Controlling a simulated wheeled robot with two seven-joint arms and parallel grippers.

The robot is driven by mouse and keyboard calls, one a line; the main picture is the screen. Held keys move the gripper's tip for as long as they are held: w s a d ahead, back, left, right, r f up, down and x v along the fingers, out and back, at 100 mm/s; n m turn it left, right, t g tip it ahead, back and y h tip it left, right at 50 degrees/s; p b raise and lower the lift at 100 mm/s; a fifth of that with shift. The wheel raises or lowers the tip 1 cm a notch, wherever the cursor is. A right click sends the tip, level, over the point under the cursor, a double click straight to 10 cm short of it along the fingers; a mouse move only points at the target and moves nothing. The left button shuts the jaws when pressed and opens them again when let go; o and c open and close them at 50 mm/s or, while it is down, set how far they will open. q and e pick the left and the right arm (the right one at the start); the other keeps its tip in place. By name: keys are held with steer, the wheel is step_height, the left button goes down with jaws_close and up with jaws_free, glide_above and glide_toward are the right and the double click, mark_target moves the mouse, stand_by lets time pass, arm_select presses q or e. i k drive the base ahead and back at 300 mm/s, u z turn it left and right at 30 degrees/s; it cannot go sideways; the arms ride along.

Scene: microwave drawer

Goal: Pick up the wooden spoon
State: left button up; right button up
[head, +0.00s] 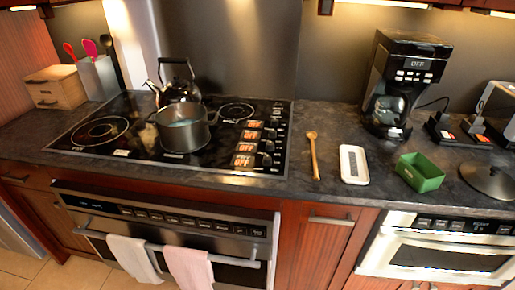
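The wooden spoon (314,157) lies on the dark countertop, just right of the stove's control strip. Its rounded bowl points toward the back and its handle points toward the front edge. It lies apart from the white tray to its right. Nothing covers it. Neither of my grippers shows in the head view.
A white rectangular tray (353,165) and a green open box (419,172) sit right of the spoon. A coffee maker (406,80) stands behind them. A pot (184,131) and kettle (177,88) stand on the cooktop (130,153). The counter behind the spoon is clear.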

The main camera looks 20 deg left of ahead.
mark_target(311, 134)
steer(key=u, duration=0.75)
steer(key=i, duration=0.45)
